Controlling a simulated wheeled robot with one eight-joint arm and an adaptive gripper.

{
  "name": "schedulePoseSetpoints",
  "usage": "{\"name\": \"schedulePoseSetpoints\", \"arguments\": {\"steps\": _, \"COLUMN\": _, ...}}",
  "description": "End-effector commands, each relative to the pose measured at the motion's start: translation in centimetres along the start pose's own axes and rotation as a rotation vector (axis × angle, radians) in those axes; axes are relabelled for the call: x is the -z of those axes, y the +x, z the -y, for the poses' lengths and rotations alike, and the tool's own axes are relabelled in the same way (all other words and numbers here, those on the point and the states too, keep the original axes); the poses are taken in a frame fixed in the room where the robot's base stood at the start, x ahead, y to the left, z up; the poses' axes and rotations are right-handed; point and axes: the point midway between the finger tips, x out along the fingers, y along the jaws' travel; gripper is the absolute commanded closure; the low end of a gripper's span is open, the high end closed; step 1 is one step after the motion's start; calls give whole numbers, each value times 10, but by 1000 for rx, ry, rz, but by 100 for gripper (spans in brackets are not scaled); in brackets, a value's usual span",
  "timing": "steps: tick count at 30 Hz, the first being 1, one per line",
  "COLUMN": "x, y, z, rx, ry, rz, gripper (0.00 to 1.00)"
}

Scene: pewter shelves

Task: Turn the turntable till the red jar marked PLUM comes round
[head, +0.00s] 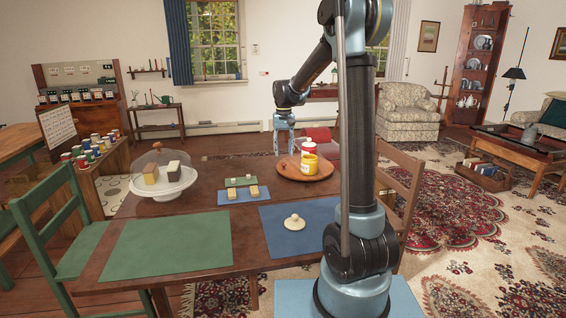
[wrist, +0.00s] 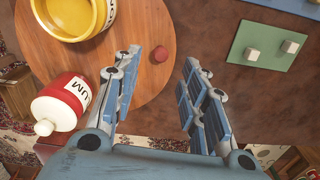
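The turntable (head: 290,174) is a round wooden disc on the brown table; its bare top fills much of the wrist view (wrist: 135,35). The red jar (wrist: 66,98), with a white knobbed lid and a label partly showing "UM", is at the disc's far-left edge in the wrist view. A yellow jar (head: 309,166) stands in front of it in the head view and shows in the wrist view (wrist: 75,18), its label cut off.
A green board with pale blocks (wrist: 270,45) lies beside the turntable. Blue (head: 325,228) and green (head: 165,246) mats and a domed cake stand (head: 163,186) share the table. A wooden chair (head: 402,185) stands at the right edge.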

Motion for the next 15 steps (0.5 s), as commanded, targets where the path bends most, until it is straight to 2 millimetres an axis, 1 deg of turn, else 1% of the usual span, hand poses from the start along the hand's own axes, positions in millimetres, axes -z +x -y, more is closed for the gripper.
{"name": "schedulePoseSetpoints", "arguments": {"steps": 1, "x": 1, "y": 9, "z": 0, "rx": 0, "ry": 0, "rz": 0, "gripper": 61}}
{"name": "schedulePoseSetpoints", "arguments": {"steps": 6, "x": 0, "y": 34, "z": 0, "rx": 0, "ry": 0, "rz": 0, "gripper": 61}}
{"name": "schedulePoseSetpoints", "arguments": {"steps": 10, "x": 0, "y": 45, "z": 0, "rx": 0, "ry": 0, "rz": 0, "gripper": 61}}
{"name": "schedulePoseSetpoints", "arguments": {"steps": 15, "x": 0, "y": 52, "z": 0, "rx": 0, "ry": 0, "rz": 0, "gripper": 61}}
